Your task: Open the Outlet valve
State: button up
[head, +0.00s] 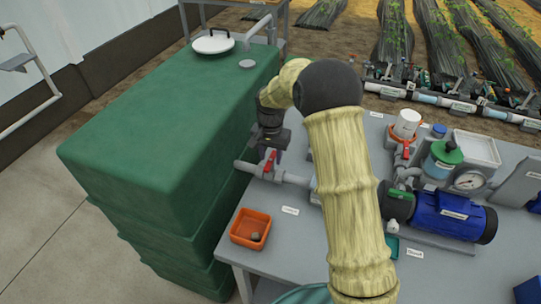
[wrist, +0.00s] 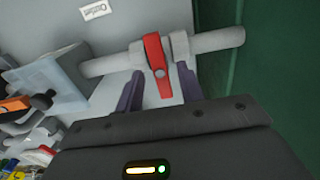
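The Outlet valve is a grey pipe (wrist: 215,40) with a red lever handle (wrist: 155,55) lying crosswise to it. A white label reading Outlet (wrist: 96,10) sits beside it on the panel. In the head view the red handle (head: 270,160) shows at the left end of the grey bench, beside the green tank. My gripper (wrist: 159,70) is open, with one purple finger on each side of the red handle. Small gaps seem to show between the fingers and the handle. In the head view my dark gripper (head: 271,125) is just above the valve, its fingertips unclear.
A large green tank (head: 170,150) stands close on the left. An orange tray (head: 251,229) with a small dark item sits at the bench's front left. A blue pump (head: 452,216), a pressure gauge (head: 468,181) and a green-capped bottle (head: 443,160) stand to the right.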

jog(key=shift+f, duration=0.25)
grip_shut()
